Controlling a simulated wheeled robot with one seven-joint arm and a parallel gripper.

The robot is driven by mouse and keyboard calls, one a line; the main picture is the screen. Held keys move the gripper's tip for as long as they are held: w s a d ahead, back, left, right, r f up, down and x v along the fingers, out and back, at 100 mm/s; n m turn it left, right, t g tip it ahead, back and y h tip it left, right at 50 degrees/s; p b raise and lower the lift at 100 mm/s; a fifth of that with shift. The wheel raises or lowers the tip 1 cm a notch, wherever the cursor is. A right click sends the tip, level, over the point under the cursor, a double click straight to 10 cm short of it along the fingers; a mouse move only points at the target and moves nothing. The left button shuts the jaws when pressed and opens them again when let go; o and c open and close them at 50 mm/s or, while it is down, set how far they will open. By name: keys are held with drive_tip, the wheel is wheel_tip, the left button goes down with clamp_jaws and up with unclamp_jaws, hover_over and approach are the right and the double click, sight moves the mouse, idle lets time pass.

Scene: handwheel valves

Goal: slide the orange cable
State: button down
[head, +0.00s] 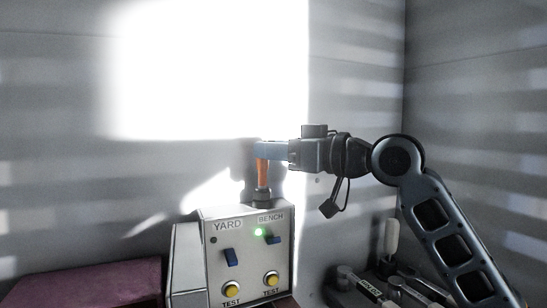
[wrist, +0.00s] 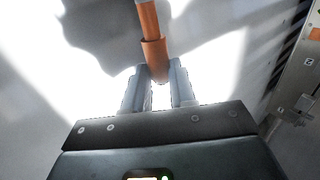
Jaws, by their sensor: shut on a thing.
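The orange cable (head: 263,173) stands upright above a dark fitting (head: 262,196) on top of the control box (head: 204,250) in the head view. My gripper (head: 262,150) reaches in level from the right and is shut on the cable's upper part. In the wrist view the orange cable (wrist: 151,47), with a thicker sleeve, runs down from the top edge to between the fingers of my gripper (wrist: 161,80). I cannot tell whether the cable's lower end is seated in the fitting.
The box front has YARD and BENCH labels, blue switches (head: 230,257) and yellow TEST buttons (head: 271,278). A green lamp (head: 258,232) is lit by BENCH. A dark red surface (head: 85,287) lies at the lower left. Tools (head: 355,282) lie at the lower right. A wall stands close behind.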

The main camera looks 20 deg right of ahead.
drive_tip(key=c, duration=0.9)
unclamp_jaws()
drive_tip(key=shift+f, duration=0.1)
drive_tip(key=b+v, duration=0.2)
drive_tip(key=v, duration=0.5)
drive_tip(key=shift+s+d, duration=0.2)
drive_tip(key=shift+s, duration=0.15)
